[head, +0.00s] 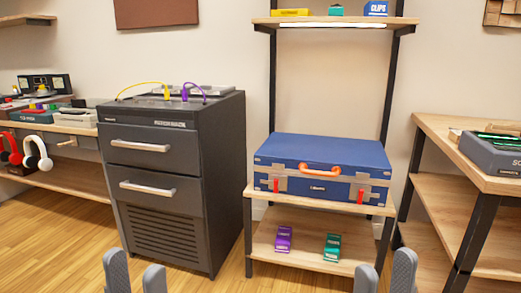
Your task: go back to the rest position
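My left gripper (135,277) is at the bottom edge of the head view, left of centre. Its two grey fingers stand apart with nothing between them. My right gripper (385,277) is at the bottom edge, right of centre. Its two fingers are also apart and empty. Both grippers appear in front of the furniture, over the wooden floor, and only their finger ends show. Neither touches any object in view.
A dark patch rack cabinet (180,175) stands left of a shelf unit (320,260). Side benches (65,180) (450,150) flank both sides.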

